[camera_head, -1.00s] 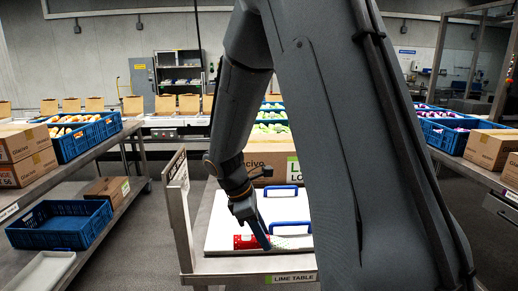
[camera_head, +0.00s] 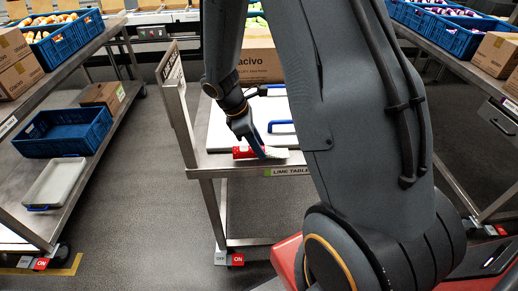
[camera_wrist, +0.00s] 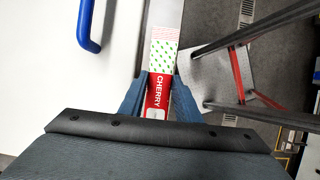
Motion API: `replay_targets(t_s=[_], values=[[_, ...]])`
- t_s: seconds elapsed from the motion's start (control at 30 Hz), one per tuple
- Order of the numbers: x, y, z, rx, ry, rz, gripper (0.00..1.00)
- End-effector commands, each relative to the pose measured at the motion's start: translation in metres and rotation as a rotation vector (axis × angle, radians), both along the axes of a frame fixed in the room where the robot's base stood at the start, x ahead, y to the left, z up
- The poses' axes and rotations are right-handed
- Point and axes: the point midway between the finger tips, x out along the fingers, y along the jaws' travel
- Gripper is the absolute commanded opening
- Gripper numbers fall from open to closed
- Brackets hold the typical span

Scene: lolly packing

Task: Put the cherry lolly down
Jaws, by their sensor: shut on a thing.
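The cherry lolly (camera_wrist: 156,92) is a red wrapper with white "CHERRY" lettering and a white end with green dots. My gripper (camera_wrist: 159,80) is shut on it, one blue finger on each side. In the head view my gripper (camera_head: 262,150) holds the lolly (camera_head: 243,152) at the near edge of the table labelled "LIME TABLE" (camera_head: 232,172). In the wrist view the lolly lies over the strip along the white board's edge. I cannot tell whether it touches the table.
A white board (camera_head: 222,132) with blue handles (camera_head: 281,127) covers the table. A cardboard box (camera_head: 259,62) stands behind it. Left, a shelf holds an empty blue crate (camera_head: 64,141) and a white tray (camera_head: 58,183). Grey floor is clear between.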

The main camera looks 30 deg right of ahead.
Motion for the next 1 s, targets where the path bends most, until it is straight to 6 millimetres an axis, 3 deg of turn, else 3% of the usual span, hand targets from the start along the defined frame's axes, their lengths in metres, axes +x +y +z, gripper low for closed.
replay_targets(t_s=[0.2, 0.53, 0.57, 0.63, 1.0], values=[[0.000, 0.000, -0.020, 0.000, 0.000, -0.001, 0.07], [0.000, 0.000, -0.022, 0.001, -0.001, -0.001, 0.07], [0.000, 0.000, -0.022, 0.000, -0.002, -0.001, 0.35], [0.000, 0.000, -0.022, 0.000, -0.002, -0.001, 0.47], [0.001, 0.001, -0.019, 0.000, -0.002, -0.001, 0.49]])
